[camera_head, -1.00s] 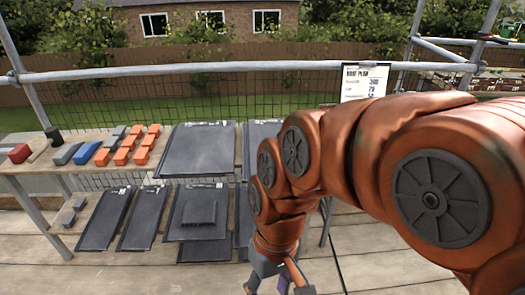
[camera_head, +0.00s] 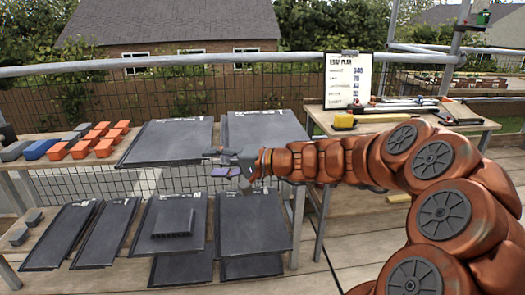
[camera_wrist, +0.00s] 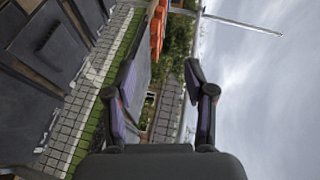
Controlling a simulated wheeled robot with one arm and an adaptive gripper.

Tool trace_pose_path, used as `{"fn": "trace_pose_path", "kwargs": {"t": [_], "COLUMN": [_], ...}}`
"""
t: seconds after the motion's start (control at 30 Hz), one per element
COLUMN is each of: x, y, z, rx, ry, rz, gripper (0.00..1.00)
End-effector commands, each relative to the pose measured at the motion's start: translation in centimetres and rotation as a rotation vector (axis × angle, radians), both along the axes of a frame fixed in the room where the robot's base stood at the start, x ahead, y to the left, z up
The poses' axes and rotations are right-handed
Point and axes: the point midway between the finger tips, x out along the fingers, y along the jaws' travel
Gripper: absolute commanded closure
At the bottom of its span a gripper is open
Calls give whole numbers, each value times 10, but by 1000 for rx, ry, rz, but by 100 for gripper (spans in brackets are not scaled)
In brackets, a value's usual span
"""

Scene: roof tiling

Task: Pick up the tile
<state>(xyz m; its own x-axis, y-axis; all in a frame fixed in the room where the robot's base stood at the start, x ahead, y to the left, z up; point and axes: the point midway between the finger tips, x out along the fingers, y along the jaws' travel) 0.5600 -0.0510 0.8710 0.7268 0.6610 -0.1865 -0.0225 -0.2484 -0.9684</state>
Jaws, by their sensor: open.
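Several dark grey tiles lie on a two-level rack. On the upper shelf are a left tile (camera_head: 168,140) and a right tile (camera_head: 265,127). Below are narrow tiles (camera_head: 60,236), a wide tile with a smaller dark piece (camera_head: 173,221) on top, and another wide tile (camera_head: 252,222). My gripper (camera_head: 208,162) is open and empty, in front of the upper tiles' near edges and above the lower ones in the picture. In the wrist view my fingers (camera_wrist: 160,75) are spread apart, and dark tiles (camera_wrist: 50,45) show at the left. Which tile is meant cannot be told.
Orange blocks (camera_head: 102,136), a blue block (camera_head: 40,148) and grey blocks sit at the shelf's left. A workbench (camera_head: 400,129) with tools and a paper plan board (camera_head: 347,80) stands right. A metal rail (camera_head: 230,59) and mesh run behind. Wooden decking lies in front.

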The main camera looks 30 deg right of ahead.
Motion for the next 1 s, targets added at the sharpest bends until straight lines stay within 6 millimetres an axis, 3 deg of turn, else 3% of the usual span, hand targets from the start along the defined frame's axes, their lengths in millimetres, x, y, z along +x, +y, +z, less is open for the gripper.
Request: {"fn": "trace_pose_path", "kwargs": {"t": [0.03, 0.2, 0.3, 0.4, 0.5, 0.6, 1.0], "x": [11, 33, 36, 35, 34, 37, 69], "y": [-32, -133, -184, -219, -238, -245, -239], "z": [-25, -58, -77, -89, -95, -97, -99], "rx": [39, 146, 187, 214, 228, 232, 232], "ry": [-22, -86, -107, -124, -132, -134, -130], "rz": [-72, -303, -412, -487, -530, -545, -544], "gripper": [46, 46, 46, 46, 46, 46, 46]}}
